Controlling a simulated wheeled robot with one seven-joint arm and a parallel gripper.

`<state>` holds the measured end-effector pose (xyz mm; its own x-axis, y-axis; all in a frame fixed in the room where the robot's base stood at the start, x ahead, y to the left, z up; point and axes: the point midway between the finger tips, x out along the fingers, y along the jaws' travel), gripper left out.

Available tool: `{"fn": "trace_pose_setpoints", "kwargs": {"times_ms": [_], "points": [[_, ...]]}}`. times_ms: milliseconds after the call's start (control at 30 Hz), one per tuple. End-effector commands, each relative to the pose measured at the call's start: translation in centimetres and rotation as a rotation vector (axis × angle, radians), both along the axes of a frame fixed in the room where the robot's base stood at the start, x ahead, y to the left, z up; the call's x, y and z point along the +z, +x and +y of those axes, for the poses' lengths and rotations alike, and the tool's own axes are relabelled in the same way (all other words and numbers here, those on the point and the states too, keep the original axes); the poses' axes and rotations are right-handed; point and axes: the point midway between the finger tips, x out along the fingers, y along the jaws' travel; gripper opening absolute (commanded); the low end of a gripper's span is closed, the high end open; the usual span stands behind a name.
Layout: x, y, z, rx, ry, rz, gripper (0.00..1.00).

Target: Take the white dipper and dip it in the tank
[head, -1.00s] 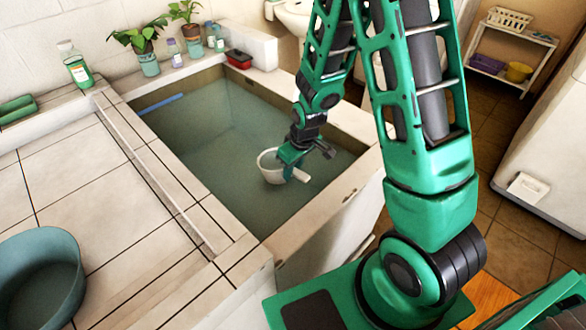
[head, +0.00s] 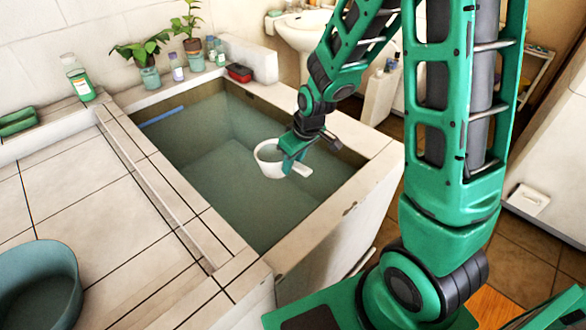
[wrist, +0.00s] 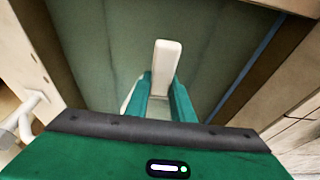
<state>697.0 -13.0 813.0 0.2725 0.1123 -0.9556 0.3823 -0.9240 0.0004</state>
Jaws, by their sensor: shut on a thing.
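The white dipper (head: 268,168) is over the water area inside the tank (head: 325,226), near its right side, with its cup roughly upright. The cup's inside looks grey-green; I cannot tell whether it holds water or whether its bottom touches the surface. My gripper (head: 291,163) is shut on the dipper's handle, which sticks out toward the lower right. In the wrist view, the white handle (wrist: 167,62) stands between the green fingers, with the tank's green water behind it. Most of the cup is hidden there.
A blue strip (head: 162,115) lies along the tank's left inner wall. A green-labelled bottle (head: 80,82) and a teal basin (head: 40,285) stand left on tiles.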

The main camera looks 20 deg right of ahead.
Motion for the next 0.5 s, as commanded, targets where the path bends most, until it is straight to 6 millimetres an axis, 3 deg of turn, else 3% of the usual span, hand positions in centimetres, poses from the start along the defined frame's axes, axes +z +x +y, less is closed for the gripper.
{"fn": "trace_pose_setpoints", "kwargs": {"times_ms": [500], "points": [[5.3, 0.1, 0.0, 0.001, 0.016, -0.041, 0.00]]}}
